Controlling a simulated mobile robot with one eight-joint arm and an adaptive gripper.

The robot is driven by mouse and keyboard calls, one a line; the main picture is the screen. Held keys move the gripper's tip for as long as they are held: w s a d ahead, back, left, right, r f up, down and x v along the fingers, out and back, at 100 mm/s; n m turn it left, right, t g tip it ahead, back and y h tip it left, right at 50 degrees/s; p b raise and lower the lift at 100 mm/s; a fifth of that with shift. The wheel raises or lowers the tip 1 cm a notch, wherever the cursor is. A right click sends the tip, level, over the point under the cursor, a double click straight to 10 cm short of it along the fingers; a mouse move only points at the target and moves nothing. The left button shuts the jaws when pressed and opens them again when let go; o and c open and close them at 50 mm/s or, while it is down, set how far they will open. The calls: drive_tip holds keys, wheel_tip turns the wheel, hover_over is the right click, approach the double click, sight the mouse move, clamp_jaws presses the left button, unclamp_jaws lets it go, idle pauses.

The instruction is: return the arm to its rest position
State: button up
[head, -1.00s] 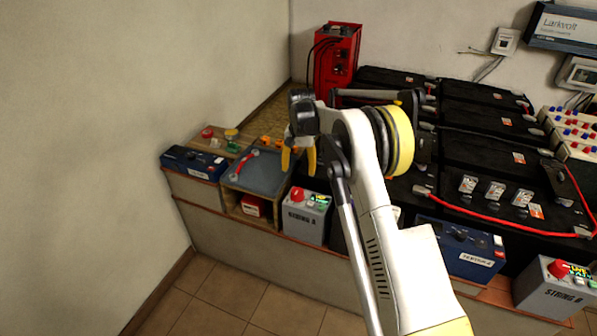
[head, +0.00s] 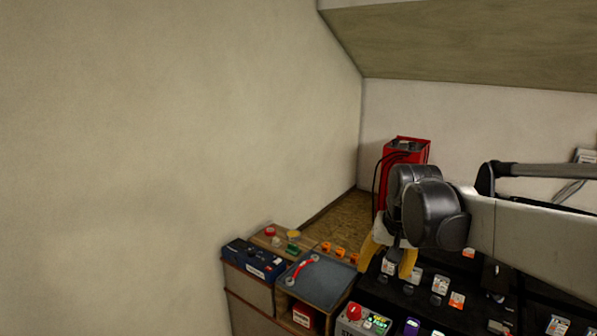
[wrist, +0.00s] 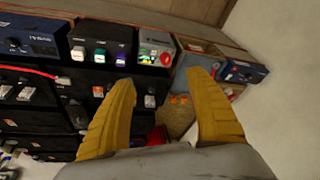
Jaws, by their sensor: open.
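My gripper (head: 388,257) has yellow fingers that point down over the left end of the battery bench in the head view. In the wrist view the two yellow fingers (wrist: 160,108) stand wide apart with nothing between them.
A blue box (head: 254,259) stands farther left. A red unit (head: 413,151) stands behind.

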drive_tip(key=s+f+n+t, duration=0.2)
drive_tip(key=s+f+t, duration=0.1)
drive_tip(key=s, duration=1.9)
drive_tip(key=shift+f, duration=0.45)
idle(0.6)
